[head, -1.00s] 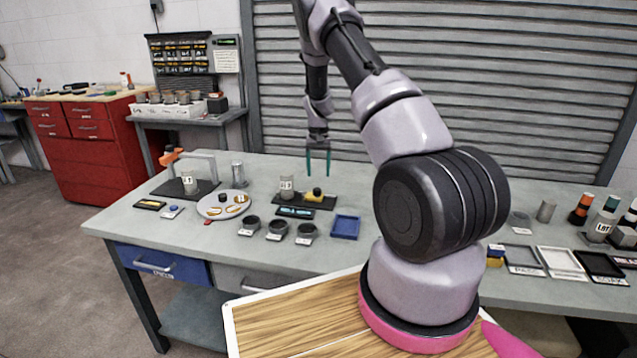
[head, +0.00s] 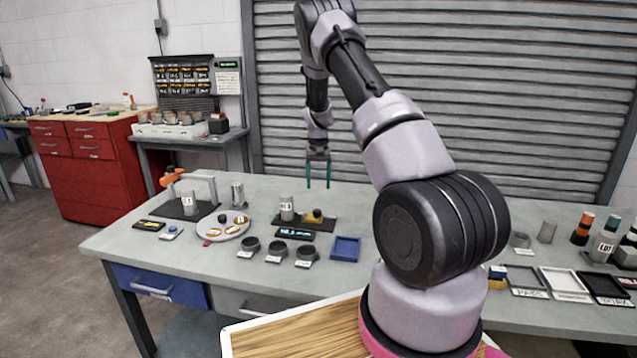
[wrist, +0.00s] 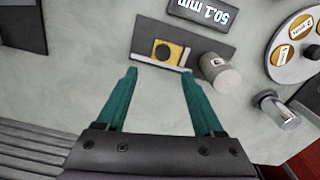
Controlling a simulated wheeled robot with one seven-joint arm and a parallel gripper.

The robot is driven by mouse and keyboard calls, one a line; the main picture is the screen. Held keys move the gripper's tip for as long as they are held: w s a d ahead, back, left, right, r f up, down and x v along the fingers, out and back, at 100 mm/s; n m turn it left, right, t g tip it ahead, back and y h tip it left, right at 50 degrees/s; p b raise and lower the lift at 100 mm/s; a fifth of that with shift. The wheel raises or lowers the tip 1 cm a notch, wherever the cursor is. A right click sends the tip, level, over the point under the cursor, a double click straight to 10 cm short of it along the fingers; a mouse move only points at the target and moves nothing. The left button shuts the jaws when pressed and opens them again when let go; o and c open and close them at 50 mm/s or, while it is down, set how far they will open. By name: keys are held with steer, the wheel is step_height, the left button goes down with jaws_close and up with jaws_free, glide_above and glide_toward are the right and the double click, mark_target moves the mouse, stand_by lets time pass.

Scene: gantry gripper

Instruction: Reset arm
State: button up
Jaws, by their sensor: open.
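My gripper (head: 318,186) hangs with its green fingers pointing down above the back of the grey workbench (head: 340,215). In the wrist view my gripper (wrist: 158,72) is open, with nothing between its fingers. Beyond the fingertips there is a dark plate (wrist: 205,45) bearing a yellow block (wrist: 168,53) with a dark round centre. A grey labelled cylinder (wrist: 220,74) is beside the block. In the head view the block (head: 313,215) and the cylinder (head: 287,207) are in front of and below my gripper.
A round tray (head: 238,228) with several small parts lies to the left. Several dark cups (head: 277,250), a display (head: 295,234) and a blue tray (head: 346,248) are nearer the front. Several trays (head: 563,281) are at right. A ribbed shutter (head: 560,90) stands behind the bench.

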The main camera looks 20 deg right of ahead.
steer(key=s+a+r+t+y, duration=0.1)
steer(key=s+a+r, duration=0.1)
steer(key=s+r, duration=0.5)
steer(key=s+a+r+t, duration=0.1)
steer(key=s+a+r, duration=0.15)
steer(key=r, duration=0.85)
steer(key=s+a+r+t+y, duration=0.15)
steer(key=s+r, duration=0.25)
steer(key=r, duration=0.6)
steer(key=s+a+r+t, duration=0.1)
steer(key=s+a+r, duration=0.1)
steer(key=s, duration=0.6)
steer(key=s+a+r+t, duration=0.1)
steer(key=s+a+r, duration=0.1)
steer(key=s, duration=0.7)
steer(key=s+a+r+t, duration=0.1)
steer(key=s+a+r, duration=0.1)
steer(key=s, duration=0.6)
steer(key=shift+s+r+t, duration=0.35)
steer(key=shift+r, duration=0.25)
